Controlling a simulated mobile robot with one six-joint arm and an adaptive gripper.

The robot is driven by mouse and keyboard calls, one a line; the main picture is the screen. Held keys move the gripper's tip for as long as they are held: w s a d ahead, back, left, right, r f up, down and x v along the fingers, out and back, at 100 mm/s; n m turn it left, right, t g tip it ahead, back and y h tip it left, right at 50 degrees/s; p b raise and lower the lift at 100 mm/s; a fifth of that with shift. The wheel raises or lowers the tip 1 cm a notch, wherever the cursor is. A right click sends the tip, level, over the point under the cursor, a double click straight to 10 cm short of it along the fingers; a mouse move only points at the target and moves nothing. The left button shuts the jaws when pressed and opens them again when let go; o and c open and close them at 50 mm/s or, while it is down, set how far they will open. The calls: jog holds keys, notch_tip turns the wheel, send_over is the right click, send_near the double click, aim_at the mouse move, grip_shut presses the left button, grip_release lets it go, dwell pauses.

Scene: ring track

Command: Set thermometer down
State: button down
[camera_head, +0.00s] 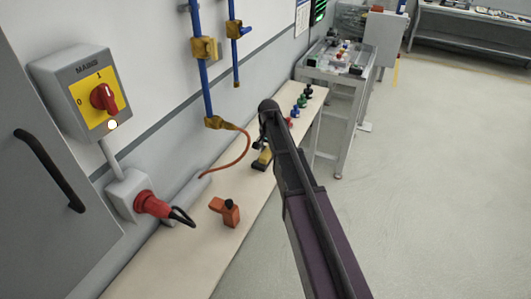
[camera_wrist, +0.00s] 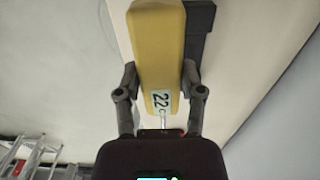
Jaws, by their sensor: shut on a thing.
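The thermometer (camera_wrist: 157,45) is a yellow block with a small display reading 22 C, seen in the wrist view. My gripper (camera_wrist: 159,80) is shut on it, one finger on each side near the display end. In the head view the yellow thermometer (camera_head: 265,155) shows just left of my arm, over the pale bench (camera_head: 188,252). A dark block (camera_wrist: 203,32) lies beside and partly behind it. I cannot tell whether the thermometer touches the bench or the dark block. My gripper's fingers are partly hidden by the arm in the head view.
An orange tool (camera_head: 227,212) lies on the near bench. A copper-coloured hose (camera_head: 246,150) curves from the blue wall pipe (camera_head: 202,80). Several small coloured knobbed items (camera_head: 303,101) stand farther along. A red plug (camera_head: 152,203) juts from the wall. The near bench end is clear.

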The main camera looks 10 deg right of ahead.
jog(key=shift+w+a+f, duration=0.1)
jog(key=shift+w, duration=0.6)
jog(key=shift+w+a+f, duration=0.1)
jog(key=shift+w, duration=0.6)
jog(key=shift+w, duration=0.1)
jog(key=shift+w, duration=0.25)
jog(key=shift+w+a+f+b, duration=0.1)
jog(key=shift+w+f+b, duration=0.2)
jog(key=shift+f+b, duration=1.5)
jog(key=shift+b, duration=0.15)
jog(key=shift+f, duration=0.15)
jog(key=shift+c, duration=1)
grip_release()
